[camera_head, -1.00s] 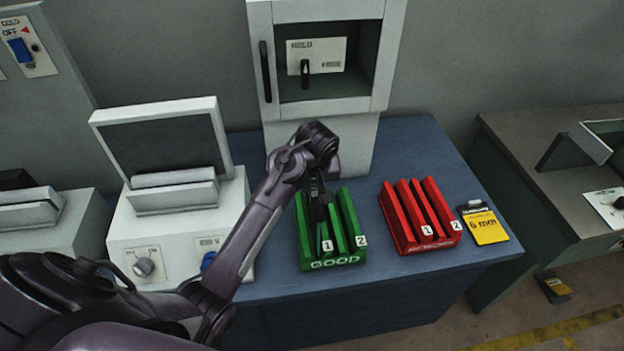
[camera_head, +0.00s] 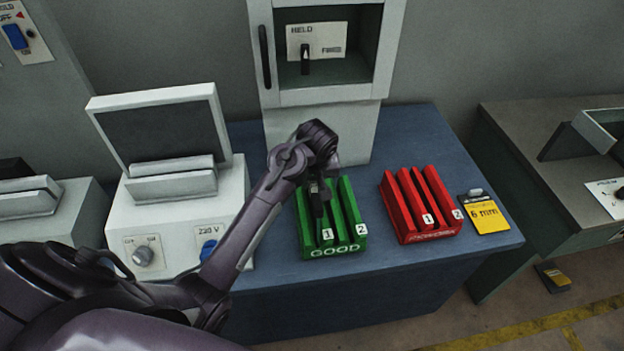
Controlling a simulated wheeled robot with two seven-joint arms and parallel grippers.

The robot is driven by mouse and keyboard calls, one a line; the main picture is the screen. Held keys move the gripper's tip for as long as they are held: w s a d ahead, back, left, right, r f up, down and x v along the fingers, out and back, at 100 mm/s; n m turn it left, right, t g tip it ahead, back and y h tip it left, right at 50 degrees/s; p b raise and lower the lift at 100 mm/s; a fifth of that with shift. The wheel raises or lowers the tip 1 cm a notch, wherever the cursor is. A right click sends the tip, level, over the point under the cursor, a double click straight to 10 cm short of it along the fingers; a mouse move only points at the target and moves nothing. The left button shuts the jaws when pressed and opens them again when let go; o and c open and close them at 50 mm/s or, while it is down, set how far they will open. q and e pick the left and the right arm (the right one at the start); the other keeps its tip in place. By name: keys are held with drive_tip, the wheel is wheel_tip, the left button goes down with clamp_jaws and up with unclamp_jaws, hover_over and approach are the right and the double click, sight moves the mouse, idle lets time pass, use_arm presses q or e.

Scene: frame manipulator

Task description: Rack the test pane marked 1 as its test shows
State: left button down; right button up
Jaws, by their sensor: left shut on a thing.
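The green rack marked GOOD (camera_head: 335,250) stands on the blue bench, with slots labelled 1 and 2 at its front. My left gripper (camera_head: 318,200) points down at the rack's left slot, the one labelled 1. It is shut on a thin thing, taken to be the test pane, which is mostly hidden by the fingers and the rack walls. I cannot tell whether the pane rests on the slot's floor. The red rack (camera_head: 422,205), also labelled 1 and 2, stands to the right and shows no pane. My right gripper is out of view.
A white tester with a dark screen (camera_head: 160,130) and a knob (camera_head: 142,256) stands left. A cabinet with a handle and a lever panel (camera_head: 316,42) stands behind the racks. A yellow 6 mm card (camera_head: 484,216) lies right of the red rack.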

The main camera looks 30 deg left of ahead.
use_arm(q)
drive_tip(key=shift+f, duration=0.5)
idle(0.4)
drive_tip(key=c, duration=1.2)
unclamp_jaws()
drive_tip(key=shift+f, duration=0.1)
